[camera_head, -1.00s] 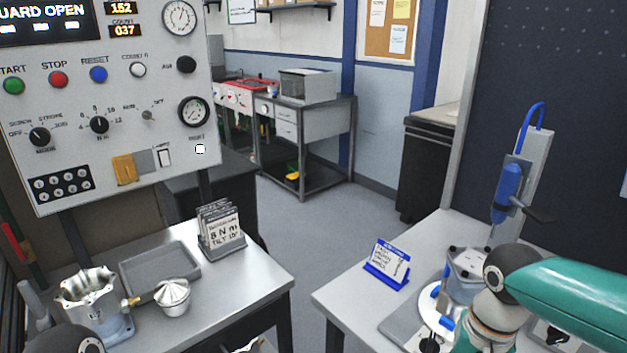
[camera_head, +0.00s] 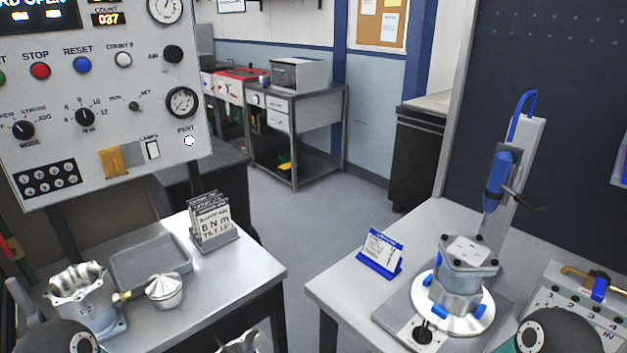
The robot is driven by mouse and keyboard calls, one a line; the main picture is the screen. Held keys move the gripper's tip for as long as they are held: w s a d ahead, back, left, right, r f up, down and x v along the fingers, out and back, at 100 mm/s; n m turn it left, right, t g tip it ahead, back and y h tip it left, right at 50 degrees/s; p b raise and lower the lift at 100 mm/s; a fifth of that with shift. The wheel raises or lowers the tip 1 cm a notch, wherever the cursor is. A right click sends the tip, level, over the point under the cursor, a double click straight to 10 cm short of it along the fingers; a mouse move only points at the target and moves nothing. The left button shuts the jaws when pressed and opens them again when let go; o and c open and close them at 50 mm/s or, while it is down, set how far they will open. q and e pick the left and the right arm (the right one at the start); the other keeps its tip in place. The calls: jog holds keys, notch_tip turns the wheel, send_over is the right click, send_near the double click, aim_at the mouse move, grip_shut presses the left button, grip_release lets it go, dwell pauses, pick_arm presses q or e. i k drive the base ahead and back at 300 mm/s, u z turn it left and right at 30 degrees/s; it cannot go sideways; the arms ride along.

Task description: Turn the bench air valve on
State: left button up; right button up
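A brass fitting with a blue lever (camera_head: 600,288) sits on a grey box at the right edge and looks like an air valve. I cannot tell its on or off position. A rounded dark joint of my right arm shows at the bottom right, just below and left of the grey box. A similar joint of my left arm shows at the bottom left.
On the right bench, a metal housing (camera_head: 465,280) sits on a round white fixture, with a blue tool (camera_head: 497,182) on an upright behind and a blue sign stand (camera_head: 380,252). The left bench holds a housing (camera_head: 82,295), a tray (camera_head: 150,262) and a card stand (camera_head: 212,225). Floor between is clear.

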aim_at(598, 288)
jog(key=u, duration=1.1)
jog(key=i, duration=0.15)
jog(key=z, duration=2.55)
jog(key=k, duration=0.8)
jog(key=z, duration=0.3)
jog(key=i, duration=0.8)
jog(key=u, duration=0.35)
